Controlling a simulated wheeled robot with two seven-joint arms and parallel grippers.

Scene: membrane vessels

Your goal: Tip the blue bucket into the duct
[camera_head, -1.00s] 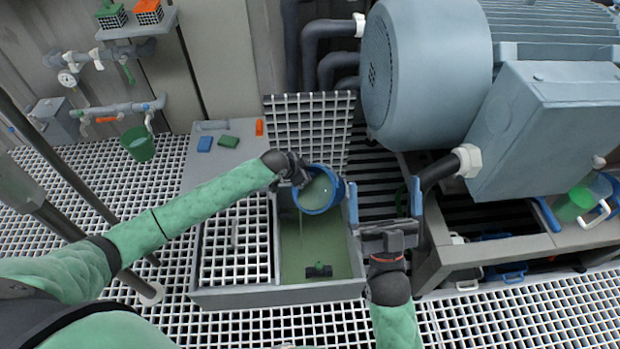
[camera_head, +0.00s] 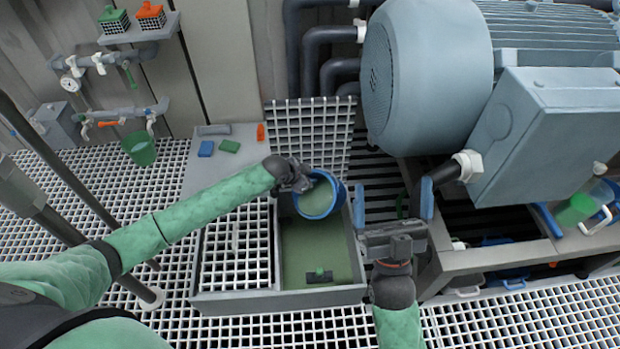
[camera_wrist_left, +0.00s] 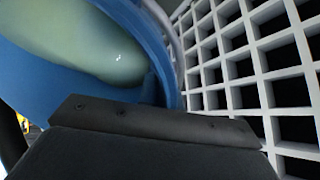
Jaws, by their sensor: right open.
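The blue bucket (camera_head: 341,197) is tilted over the open part of the duct (camera_head: 315,262), with pale green liquid inside. My left gripper (camera_head: 300,178) is at the bucket's left rim and appears shut on it. In the left wrist view the bucket (camera_wrist_left: 50,80) fills the upper left, close against the dark gripper body, with greenish liquid inside. The duct's floor is green, and a small dark fitting with a green top (camera_head: 318,274) lies near its front. My right gripper (camera_head: 392,208) is open and empty to the right of the duct, fingers pointing up.
A white grating (camera_head: 237,245) covers the duct's left part, and a raised grate (camera_head: 308,130) stands behind it. A big grey motor (camera_head: 430,70) is at the upper right. A green bucket (camera_head: 140,148) hangs at the left. Blue and green blocks lie on the grey ledge (camera_head: 215,165).

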